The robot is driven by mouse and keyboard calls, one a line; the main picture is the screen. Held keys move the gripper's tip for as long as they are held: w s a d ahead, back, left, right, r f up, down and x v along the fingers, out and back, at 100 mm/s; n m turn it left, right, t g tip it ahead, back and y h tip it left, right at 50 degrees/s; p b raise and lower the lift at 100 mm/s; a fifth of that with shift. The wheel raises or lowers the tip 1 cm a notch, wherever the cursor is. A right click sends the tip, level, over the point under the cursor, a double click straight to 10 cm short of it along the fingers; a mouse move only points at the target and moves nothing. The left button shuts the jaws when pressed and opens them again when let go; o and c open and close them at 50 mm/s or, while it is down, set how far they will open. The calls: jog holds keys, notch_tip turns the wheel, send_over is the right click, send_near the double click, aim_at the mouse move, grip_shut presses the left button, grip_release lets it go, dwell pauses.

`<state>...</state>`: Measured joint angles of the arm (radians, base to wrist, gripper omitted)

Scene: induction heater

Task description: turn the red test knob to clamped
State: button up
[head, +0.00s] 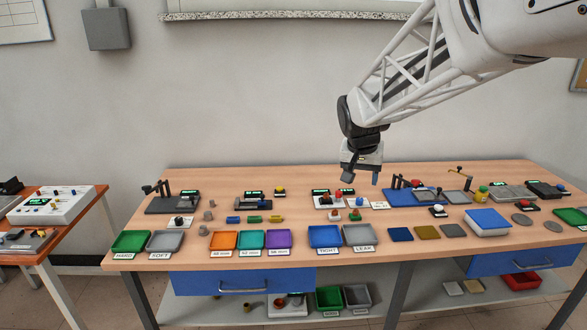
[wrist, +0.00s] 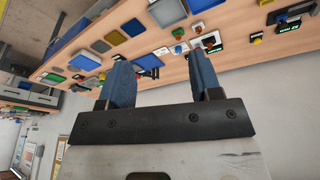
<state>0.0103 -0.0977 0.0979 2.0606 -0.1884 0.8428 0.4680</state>
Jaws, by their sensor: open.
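My gripper (head: 361,178) hangs above the middle of the wooden table, fingers apart and nothing between them. In the wrist view my gripper (wrist: 160,58) shows two blue fingers spread wide. A small red knob (head: 338,194) shows on a white device (head: 325,203) with lit displays, below and left of my gripper. Another red piece (head: 416,183) shows by a blue plate to the right. I cannot tell which of these is the test knob, nor read its setting. In the wrist view a red knob (wrist: 197,28) shows beyond the right finger, apart from it.
The table (head: 190,260) is crowded with small devices. Green (head: 131,242), orange (head: 223,240) and blue (head: 325,236) trays line its front edge. The air around my gripper is free.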

jog(key=w+d+f+m, duration=0.1)
jog(key=w+f, duration=0.3)
jog(key=w, duration=0.7)
jog(key=w+d+f+m, duration=0.1)
jog(key=w+f, duration=0.3)
jog(key=w, duration=0.7)
jog(key=m+h, duration=0.2)
jog(key=m, duration=0.1)
send_near(339, 192)
jog(key=f, duration=0.1)
jog(key=shift+w+d+f, duration=0.15)
jog(key=shift+d+f, duration=0.05)
jog(key=shift+d, duration=0.15)
jog(key=shift+f, duration=0.1)
jog(key=shift+x, duration=3.8)
jog(key=shift+w+a, duration=0.15)
jog(key=c, duration=0.9)
